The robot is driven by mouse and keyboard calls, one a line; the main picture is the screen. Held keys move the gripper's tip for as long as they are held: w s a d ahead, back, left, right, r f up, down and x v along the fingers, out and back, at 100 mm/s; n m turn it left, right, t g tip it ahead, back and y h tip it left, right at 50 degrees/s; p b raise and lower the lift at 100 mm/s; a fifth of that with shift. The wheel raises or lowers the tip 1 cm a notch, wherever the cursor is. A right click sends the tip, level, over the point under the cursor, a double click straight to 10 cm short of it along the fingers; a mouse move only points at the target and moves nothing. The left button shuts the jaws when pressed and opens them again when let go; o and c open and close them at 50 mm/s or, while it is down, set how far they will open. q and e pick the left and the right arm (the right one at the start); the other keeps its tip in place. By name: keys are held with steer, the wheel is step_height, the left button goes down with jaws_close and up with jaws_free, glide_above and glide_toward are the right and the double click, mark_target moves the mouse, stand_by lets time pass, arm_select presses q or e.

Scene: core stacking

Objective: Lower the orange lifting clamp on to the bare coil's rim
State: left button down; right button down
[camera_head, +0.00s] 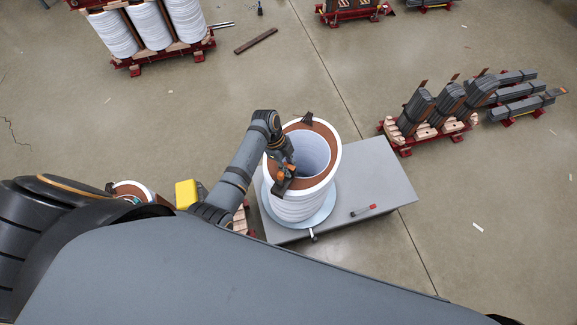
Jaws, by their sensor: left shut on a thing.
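The coil (296,207) is a white cylinder with a brown top rim and a pale hollow bore. It stands upright on a light blue round plate (327,212) on a grey table. My left gripper (283,163) reaches in from the left over the coil's near-left rim. It is shut on the orange lifting clamp (281,177), whose dark lower part (280,187) overlaps the rim in this view. I cannot tell whether the clamp touches the rim. A dark bracket (307,119) shows at the rim's far side. My right gripper is out of view.
A yellow block (186,194) and another coil (130,188) show at left, partly hidden. Dark core stacks (447,103) stand on the floor at right.

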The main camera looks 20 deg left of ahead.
arm_select(q)
steer(key=shift+f+b, duration=0.3)
steer(key=shift+f, duration=0.2)
steer(key=c, duration=1.1)
jaws_free()
steer(key=shift+f, duration=0.1)
steer(key=v, duration=1.2)
steer(key=shift+a, duration=0.1)
